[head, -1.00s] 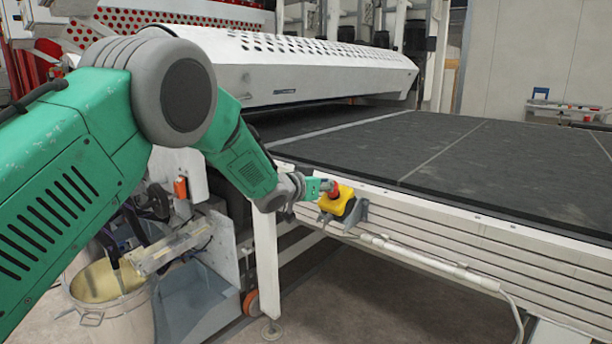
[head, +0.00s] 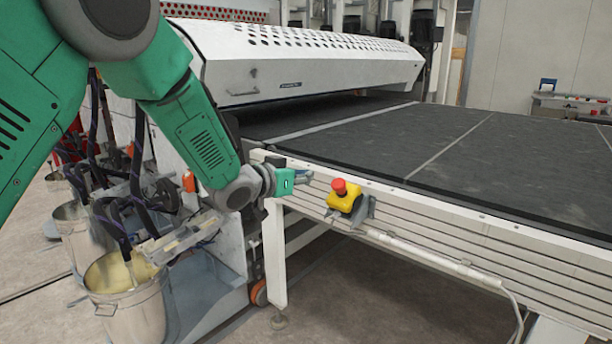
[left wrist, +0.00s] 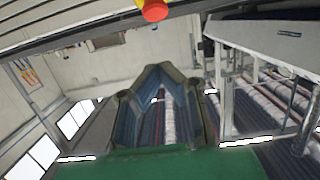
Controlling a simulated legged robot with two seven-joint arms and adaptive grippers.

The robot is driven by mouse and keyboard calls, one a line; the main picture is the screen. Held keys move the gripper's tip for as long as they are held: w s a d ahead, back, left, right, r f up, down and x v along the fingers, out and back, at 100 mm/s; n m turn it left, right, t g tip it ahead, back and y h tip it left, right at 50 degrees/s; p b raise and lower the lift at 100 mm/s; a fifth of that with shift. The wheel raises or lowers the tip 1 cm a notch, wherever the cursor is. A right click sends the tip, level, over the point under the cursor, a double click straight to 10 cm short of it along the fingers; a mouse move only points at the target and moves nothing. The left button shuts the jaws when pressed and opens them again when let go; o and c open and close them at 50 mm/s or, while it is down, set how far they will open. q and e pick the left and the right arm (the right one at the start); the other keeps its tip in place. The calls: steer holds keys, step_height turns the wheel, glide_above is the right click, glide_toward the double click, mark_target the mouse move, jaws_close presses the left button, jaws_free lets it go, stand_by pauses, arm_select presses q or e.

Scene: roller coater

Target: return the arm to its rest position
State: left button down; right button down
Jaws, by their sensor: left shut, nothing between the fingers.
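My left arm comes in from the left in the head view. Its gripper (head: 304,177) is shut and empty, beside the conveyor's white side rail and a little left of the emergency stop, with a small gap between them. The emergency stop is a red button (head: 339,186) on a yellow box (head: 345,198) fixed to the rail. In the left wrist view the shut fingers (left wrist: 160,80) show in the middle, and the red button (left wrist: 154,10) is at the top edge. My right gripper is in neither view.
The dark conveyor belt (head: 430,140) runs right from the white perforated machine hood (head: 300,60). Buckets (head: 125,300) and hoses stand below my arm at the left. A cable pipe (head: 430,262) runs along the rail. The floor below the conveyor is clear.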

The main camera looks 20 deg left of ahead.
arm_select(q)
steer(key=shift+a, duration=0.3)
steer(key=s+f+n+g+y, duration=0.1)
steer(key=s+f+g, duration=0.1)
steer(key=s+f, duration=0.55)
steer(key=s+f+n+g+y, duration=0.15)
steer(key=s+f, duration=0.25)
steer(key=f, duration=0.6)
steer(key=s+f+g+y, duration=0.1)
steer(key=s+f+g, duration=0.2)
steer(key=s+f, duration=0.45)
steer(key=s+a+f+g+y, duration=0.1)
steer(key=s+f+g, duration=0.2)
steer(key=s+f, duration=0.4)
steer(key=s+a+f+g+y, duration=0.1)
steer(key=s+f+g, duration=0.3)
steer(key=s, duration=1.8)
step_height(320, 180, down, 3)
steer(key=shift+s+r+n, duration=0.1)
steer(key=shift+s+n, duration=0.2)
steer(key=shift+n, duration=0.15)
steer(key=shift+a+g, duration=0.1)
steer(key=shift+g, duration=0.15)
